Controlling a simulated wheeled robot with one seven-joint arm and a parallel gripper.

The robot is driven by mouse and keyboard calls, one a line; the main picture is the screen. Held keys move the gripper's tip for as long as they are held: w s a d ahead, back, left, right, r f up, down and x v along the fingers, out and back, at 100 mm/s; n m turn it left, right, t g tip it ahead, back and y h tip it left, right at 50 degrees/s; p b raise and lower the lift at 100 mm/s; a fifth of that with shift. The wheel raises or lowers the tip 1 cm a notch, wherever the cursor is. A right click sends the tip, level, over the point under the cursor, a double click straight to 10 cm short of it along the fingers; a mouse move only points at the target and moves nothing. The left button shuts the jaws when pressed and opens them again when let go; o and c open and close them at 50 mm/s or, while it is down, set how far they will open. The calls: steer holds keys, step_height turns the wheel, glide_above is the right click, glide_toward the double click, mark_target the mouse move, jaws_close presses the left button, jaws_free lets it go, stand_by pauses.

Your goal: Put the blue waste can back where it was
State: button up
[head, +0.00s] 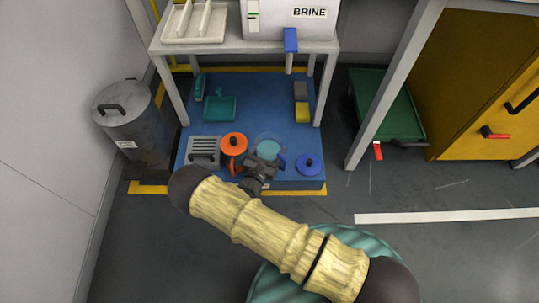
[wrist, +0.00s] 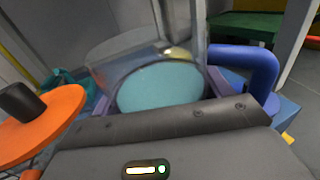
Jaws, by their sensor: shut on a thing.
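The blue waste can (head: 282,160) stands on or just above the front of the blue platform, partly hidden by my gripper. The fingertips are hard to make out. I cannot tell whether the can's base touches the platform.
A teal dustpan (head: 220,108) and a yellow and grey block (head: 302,111) lie farther back on the blue platform (head: 262,95). A metal bin (head: 132,125) stands left. Table legs flank the platform.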

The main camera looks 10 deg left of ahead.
mark_target(273, 148)
steer(key=shift+f+b, duration=1.45)
steer(key=shift+f, duration=0.5)
steer(key=shift+r, duration=0.1)
steer(key=o, duration=1.4)
steer(key=shift+o, duration=0.2)
steer(key=s+a+p, duration=0.2)
steer(key=s+p, duration=0.3)
steer(key=s, duration=0.6)
steer(key=shift+s, duration=0.4)
